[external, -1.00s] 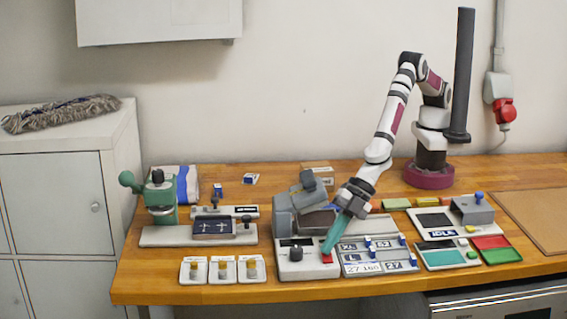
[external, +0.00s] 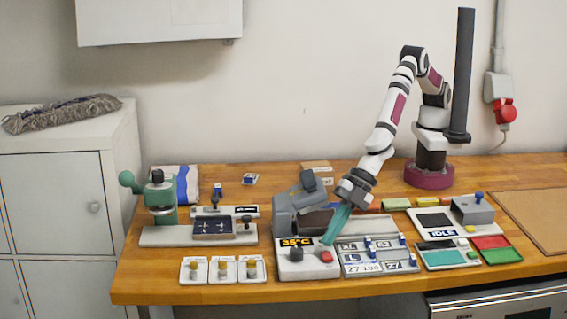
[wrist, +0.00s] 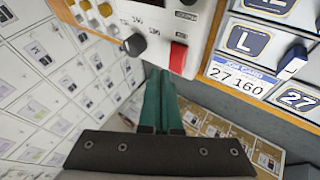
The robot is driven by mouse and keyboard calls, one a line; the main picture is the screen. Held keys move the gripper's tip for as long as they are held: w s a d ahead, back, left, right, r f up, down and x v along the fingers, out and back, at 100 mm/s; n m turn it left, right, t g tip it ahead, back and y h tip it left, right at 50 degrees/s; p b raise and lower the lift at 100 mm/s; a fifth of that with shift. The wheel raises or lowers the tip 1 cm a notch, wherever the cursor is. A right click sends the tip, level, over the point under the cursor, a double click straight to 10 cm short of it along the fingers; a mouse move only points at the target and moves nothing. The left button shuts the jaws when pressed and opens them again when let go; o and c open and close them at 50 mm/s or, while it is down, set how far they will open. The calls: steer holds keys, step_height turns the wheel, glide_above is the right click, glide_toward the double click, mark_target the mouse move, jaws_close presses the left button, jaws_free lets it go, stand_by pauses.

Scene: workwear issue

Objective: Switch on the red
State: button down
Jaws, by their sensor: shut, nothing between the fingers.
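The red switch (external: 326,256) is on the front right of the white control panel of the grey press (external: 290,268). It also shows in the wrist view (wrist: 178,58), just beyond my fingertips. My gripper (external: 327,242) has teal fingers pressed together, with nothing between them. Its tips are just above and behind the red switch, apart from it in the wrist view. The panel's display (external: 296,242) is lit orange and reads about 38°C; the exact digits are small. A black knob (external: 296,254) sits left of the switch.
Plates with letters and numbers (external: 375,257) lie right of the panel. A station reading IDLE (external: 443,233) and red and green trays (external: 491,242) are farther right. A green hand press (external: 160,198) stands at left, with small cards with yellow pieces (external: 223,270) in front.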

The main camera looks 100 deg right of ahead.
mark_target(331, 254)
steer(key=shift+a+r, duration=0.15)
steer(key=shift+r, duration=0.65)
steer(key=shift+a+r, duration=0.1)
steer(key=shift+r, duration=0.65)
